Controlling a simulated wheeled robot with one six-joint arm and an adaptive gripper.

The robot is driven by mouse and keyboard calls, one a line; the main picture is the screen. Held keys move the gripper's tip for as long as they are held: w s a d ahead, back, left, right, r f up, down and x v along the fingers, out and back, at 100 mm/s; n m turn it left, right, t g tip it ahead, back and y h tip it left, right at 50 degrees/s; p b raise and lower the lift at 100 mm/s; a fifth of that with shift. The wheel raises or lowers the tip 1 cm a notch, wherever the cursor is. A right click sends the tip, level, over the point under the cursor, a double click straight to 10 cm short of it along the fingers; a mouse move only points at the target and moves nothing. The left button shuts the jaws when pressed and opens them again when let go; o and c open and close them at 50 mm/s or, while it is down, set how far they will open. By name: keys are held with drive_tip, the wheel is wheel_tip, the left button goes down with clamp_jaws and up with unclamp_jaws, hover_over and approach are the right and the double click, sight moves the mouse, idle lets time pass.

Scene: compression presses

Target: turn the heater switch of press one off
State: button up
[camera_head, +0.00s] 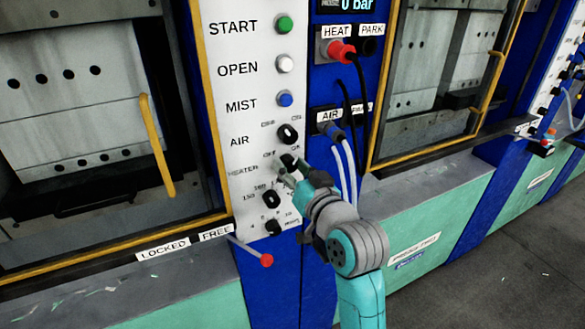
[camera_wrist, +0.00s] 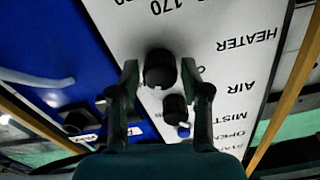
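The heater switch is a black rotary knob (camera_head: 288,160) on the white control panel (camera_head: 236,124), beside the HEATER label and below the AIR knob (camera_head: 287,134). My gripper (camera_head: 286,174) is right at it, its fingertips covering part of the knob and its marks. In the wrist view the heater knob (camera_wrist: 160,68) stands between the two fingers of my gripper (camera_wrist: 167,80). The fingers are open, one on each side, with a wider gap on the right. Whether the left finger touches the knob is unclear. I cannot tell which way the knob points.
The temperature knob (camera_head: 271,199) and another black knob (camera_head: 273,227) sit just below. A red-tipped lever (camera_head: 266,260) sticks out under the panel. Cables with a red plug (camera_head: 340,50) and air hoses (camera_head: 346,160) hang close to the right. A yellow-handled press door (camera_head: 158,145) stands left.

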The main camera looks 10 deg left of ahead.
clamp_jaws()
drive_tip(key=shift+n, duration=0.4)
drive_tip(key=n, duration=1.1)
idle(0.4)
drive_tip(key=shift+o, duration=2.4)
unclamp_jaws()
